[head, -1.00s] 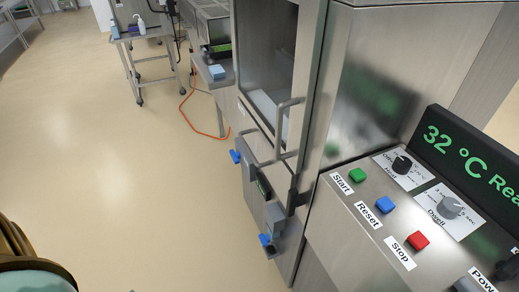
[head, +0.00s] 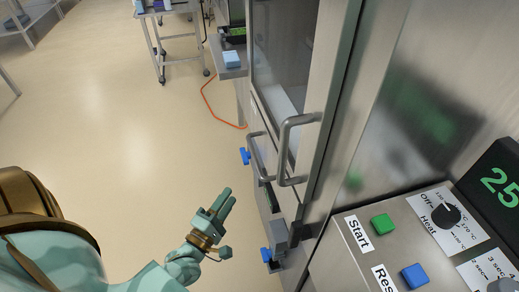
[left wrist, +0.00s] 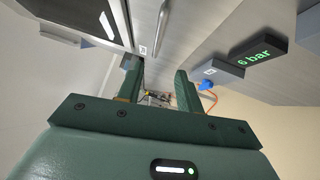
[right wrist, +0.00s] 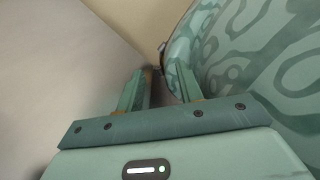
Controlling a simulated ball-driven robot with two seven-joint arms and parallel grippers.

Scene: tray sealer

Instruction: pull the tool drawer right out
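The tool drawer appears to be the low steel front on the machine's side. The bar handle (head: 256,154) I take for its handle shows in the head view, left of the larger door handle (head: 289,150). The drawer looks shut, but its front is seen too steeply to be sure. My left gripper (head: 226,199) is open and empty, above the floor to the left of the handle and apart from it. In the left wrist view, a metal bar (left wrist: 163,24) lies beyond the parted fingers. My right gripper (right wrist: 160,82) is open and empty, outside the head view.
The control panel with a green button (head: 383,224) and a blue button (head: 414,276) is at the right. Blue knobs (head: 245,156) stick out low on the machine. An orange hose (head: 215,113) lies on the floor. A steel cart (head: 165,40) stands behind.

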